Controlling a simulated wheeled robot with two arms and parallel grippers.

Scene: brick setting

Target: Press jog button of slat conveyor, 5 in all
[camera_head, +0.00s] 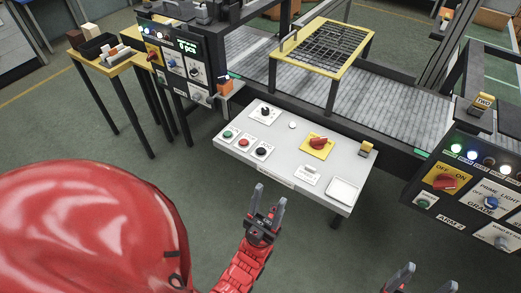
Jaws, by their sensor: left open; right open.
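The slat conveyor (400,108) runs across the back with a grey slatted bed. A light grey control panel (285,180) stands in front of it. On the panel's left are a green button (228,134), a red button (243,142) and a black button (262,152). Their labels are too small to read, so I cannot tell which is the jog button. My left gripper (270,194) is open and empty, in front of the panel's front edge and below the black button in the picture. My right gripper (427,277) is open at the bottom right, partly cut off, away from the panel.
The panel also has a black knob (264,113), a red switch on a yellow plate (318,142) and a white tray (343,190). Dark control boxes stand left (178,62) and right (470,185). A yellow-framed mesh guard (325,45) spans the conveyor. A small table (104,63) is at left.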

